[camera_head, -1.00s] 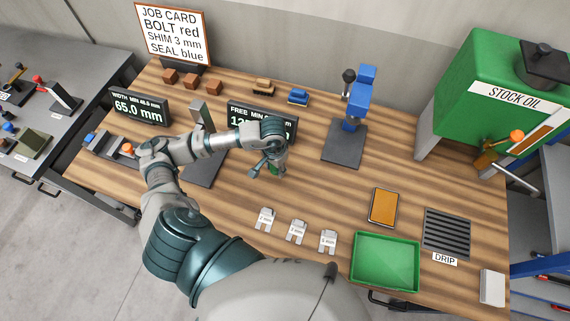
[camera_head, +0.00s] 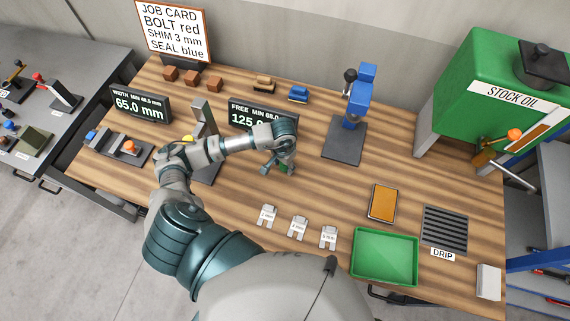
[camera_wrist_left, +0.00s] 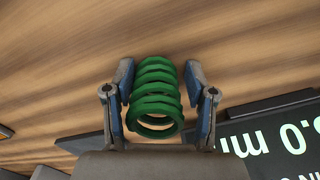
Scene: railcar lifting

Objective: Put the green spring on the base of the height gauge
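In the head view the spring is mostly hidden, and only a bit of green shows below my left gripper (camera_head: 278,165). The height gauge has a dark flat base (camera_head: 208,172) and a grey upright (camera_head: 203,115). My left forearm crosses in front of it and hides part of the base. The gripper is to the right of this base. My right gripper is not in view.
The FREE display (camera_head: 262,112) stands behind my left gripper and reads about 125 mm. A blue press (camera_head: 345,140) stands to the right. Several shim cards (camera_head: 298,227), a green tray (camera_head: 385,257) and an orange pad (camera_head: 383,203) lie in front. The wood right of the gripper is clear.

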